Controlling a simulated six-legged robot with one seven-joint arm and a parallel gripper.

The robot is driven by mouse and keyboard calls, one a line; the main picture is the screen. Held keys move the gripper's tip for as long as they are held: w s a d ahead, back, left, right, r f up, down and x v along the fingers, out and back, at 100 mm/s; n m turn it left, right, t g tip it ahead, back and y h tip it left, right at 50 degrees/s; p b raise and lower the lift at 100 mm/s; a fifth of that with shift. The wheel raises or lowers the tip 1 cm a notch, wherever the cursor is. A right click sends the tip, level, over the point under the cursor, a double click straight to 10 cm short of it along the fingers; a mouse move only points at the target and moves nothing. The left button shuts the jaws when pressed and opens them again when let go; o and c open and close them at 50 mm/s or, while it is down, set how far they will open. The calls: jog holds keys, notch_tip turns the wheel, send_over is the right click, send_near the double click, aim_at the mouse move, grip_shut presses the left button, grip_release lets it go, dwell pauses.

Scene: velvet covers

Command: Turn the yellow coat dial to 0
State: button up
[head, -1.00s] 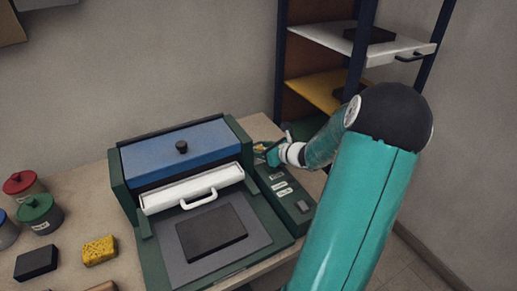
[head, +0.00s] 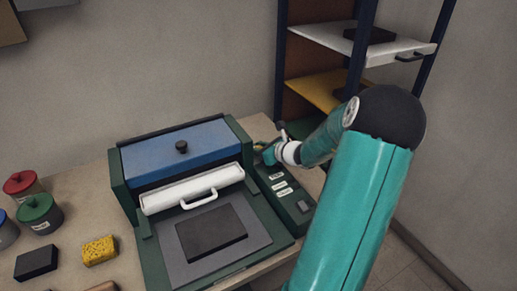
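The dark green control panel (head: 287,198) runs along the right side of the machine and carries several small white labels (head: 280,185). My gripper (head: 262,150) is at the far end of this panel, beside the machine's right wall. The yellow coat dial cannot be made out; the gripper and wrist cover that end of the panel. The fingers are small and partly hidden, so I cannot tell whether they are open, shut or touching a dial. A grey square button (head: 303,206) is at the panel's near end.
The machine has a blue lid (head: 185,155), a white roller with handle (head: 192,190) and a dark slab (head: 211,231) on its bed. Red (head: 22,185) and green (head: 40,212) lidded jars, a yellow sponge (head: 99,250) and a black block (head: 36,262) stand left. A shelf rack (head: 366,45) stands behind the arm.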

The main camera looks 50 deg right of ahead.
jog(key=shift+y, duration=0.3)
jog(key=n+g+y, duration=0.1)
jog(key=n+y, duration=0.3)
jog(key=shift+n+g+y, duration=1)
jog(key=shift+n+y, duration=0.6)
jog(key=o, duration=1)
jog(key=shift+c, duration=0.2)
jog(key=shift+s, duration=0.1)
jog(key=v, duration=1.3)
jog(key=shift+d, duration=0.4)
jog(key=shift+s+r, duration=0.1)
jog(key=shift+s, duration=0.1)
